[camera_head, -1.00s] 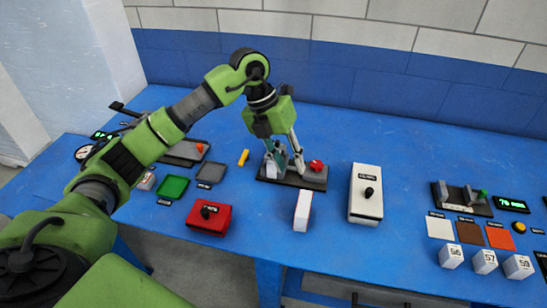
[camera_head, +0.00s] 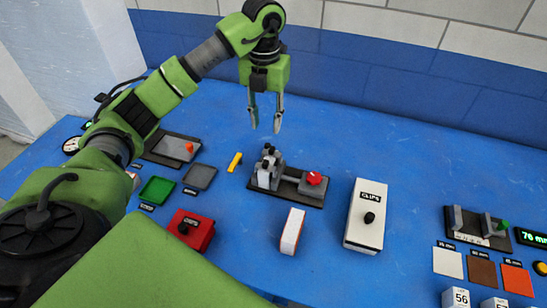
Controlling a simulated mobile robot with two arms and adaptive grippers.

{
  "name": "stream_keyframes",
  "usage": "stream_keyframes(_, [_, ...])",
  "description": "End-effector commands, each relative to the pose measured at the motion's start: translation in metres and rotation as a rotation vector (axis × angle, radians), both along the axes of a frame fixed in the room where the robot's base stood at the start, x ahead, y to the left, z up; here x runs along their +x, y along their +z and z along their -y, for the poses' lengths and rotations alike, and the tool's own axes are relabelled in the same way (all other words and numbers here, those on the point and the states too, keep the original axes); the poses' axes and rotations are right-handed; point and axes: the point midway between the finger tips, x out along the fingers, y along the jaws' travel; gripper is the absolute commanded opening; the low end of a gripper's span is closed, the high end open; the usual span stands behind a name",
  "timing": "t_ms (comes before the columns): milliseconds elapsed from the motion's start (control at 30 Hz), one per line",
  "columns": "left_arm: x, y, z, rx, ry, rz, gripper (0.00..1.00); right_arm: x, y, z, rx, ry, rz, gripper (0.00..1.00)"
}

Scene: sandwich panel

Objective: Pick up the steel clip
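A white box (camera_head: 358,232) labelled CLIPS, with a black knob on its lid, stands right of centre; its lid looks closed and hides what is inside. I cannot make out a loose steel clip. My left gripper (camera_head: 265,130) points down with its two fingers apart and nothing between them. It hangs above and behind the black-based fixture (camera_head: 312,200), which has grey upright parts (camera_head: 266,172) and a red knob (camera_head: 314,178). The gripper is apart from the fixture and from the box. My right gripper is not in view.
A white and orange block (camera_head: 292,232) stands between the fixture and the CLIPS box. A red box (camera_head: 196,226), a green tray (camera_head: 158,189) and a yellow piece (camera_head: 234,161) lie left. Another fixture (camera_head: 478,230) and sample squares are right. The back strip of table is clear.

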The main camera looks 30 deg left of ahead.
Motion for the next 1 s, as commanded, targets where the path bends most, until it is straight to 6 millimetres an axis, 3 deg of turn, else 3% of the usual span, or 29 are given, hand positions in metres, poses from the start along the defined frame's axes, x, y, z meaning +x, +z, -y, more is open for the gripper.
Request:
stream_keyframes(400, [-0.002,-0.072,0.001,-0.001,0.000,-0.004,0.31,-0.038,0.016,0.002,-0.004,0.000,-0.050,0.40])
stream_keyframes(567, [-0.002,-0.082,0.001,0.001,-0.001,-0.001,0.31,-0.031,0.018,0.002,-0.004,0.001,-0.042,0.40])
stream_keyframes(767, [-0.012,-0.104,0.006,-0.001,-0.002,-0.007,0.31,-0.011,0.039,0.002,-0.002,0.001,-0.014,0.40])
stream_keyframes(1000, [-0.012,-0.132,0.006,0.000,-0.001,-0.001,0.31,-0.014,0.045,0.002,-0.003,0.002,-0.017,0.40])
